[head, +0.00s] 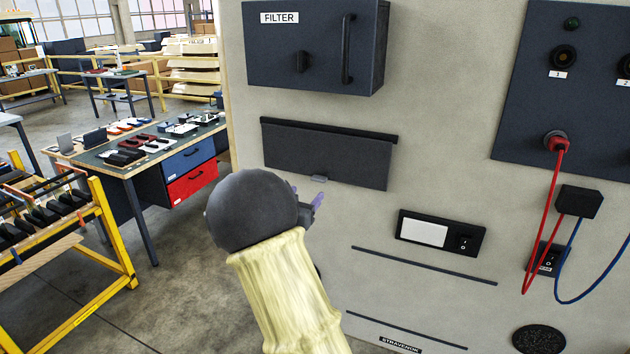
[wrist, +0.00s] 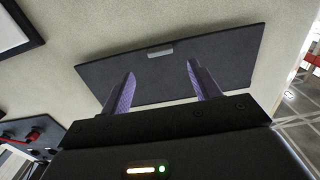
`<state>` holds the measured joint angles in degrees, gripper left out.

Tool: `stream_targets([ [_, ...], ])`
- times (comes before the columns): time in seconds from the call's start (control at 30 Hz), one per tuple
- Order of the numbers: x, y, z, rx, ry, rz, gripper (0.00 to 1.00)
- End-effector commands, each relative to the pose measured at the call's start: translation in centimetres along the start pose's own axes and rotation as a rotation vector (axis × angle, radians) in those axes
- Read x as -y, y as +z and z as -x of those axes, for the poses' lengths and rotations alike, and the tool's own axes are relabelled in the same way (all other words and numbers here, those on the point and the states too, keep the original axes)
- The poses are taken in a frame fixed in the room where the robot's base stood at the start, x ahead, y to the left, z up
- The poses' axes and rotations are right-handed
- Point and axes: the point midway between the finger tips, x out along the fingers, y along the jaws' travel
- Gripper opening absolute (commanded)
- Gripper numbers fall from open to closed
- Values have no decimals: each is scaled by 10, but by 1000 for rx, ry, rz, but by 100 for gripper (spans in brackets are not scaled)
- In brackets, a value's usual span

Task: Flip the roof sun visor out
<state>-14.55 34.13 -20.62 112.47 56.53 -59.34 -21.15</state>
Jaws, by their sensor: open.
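The sun visor (head: 325,155) is a dark grey flat panel on the beige wall, with a thicker bar along its top edge. It lies against the wall below the filter box. A small light tab (head: 319,178) sits at its lower edge. In the wrist view the visor (wrist: 200,65) lies beyond my fingers, with the tab (wrist: 160,50) between them and farther off. My gripper (head: 305,195) has purple fingers and is just below the visor's lower edge in the head view. The gripper (wrist: 158,85) is open and empty in the wrist view, apart from the tab.
The dark filter box (head: 310,45) with a handle juts out above the visor. A switch plate (head: 440,233) is at lower right, and a socket panel (head: 570,90) with red and blue cables is at right. A workbench (head: 130,160) and a yellow rack (head: 105,230) stand at left.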

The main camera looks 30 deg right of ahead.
Motion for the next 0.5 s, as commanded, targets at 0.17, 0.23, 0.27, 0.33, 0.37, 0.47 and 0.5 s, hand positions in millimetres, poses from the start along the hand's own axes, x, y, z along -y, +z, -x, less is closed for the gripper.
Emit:
stream_targets([
  [0.17,-1,-2,-33,0,2,2,62],
  [0.23,-1,-2,-45,-1,2,2,62],
  [0.27,-1,-2,-50,0,2,2,62],
  [0.33,-1,-2,-60,0,2,1,62],
  [0.37,-1,-2,-64,0,2,1,62],
  [0.47,0,-1,-72,0,0,2,62],
  [0.5,0,0,-74,1,0,1,62],
])
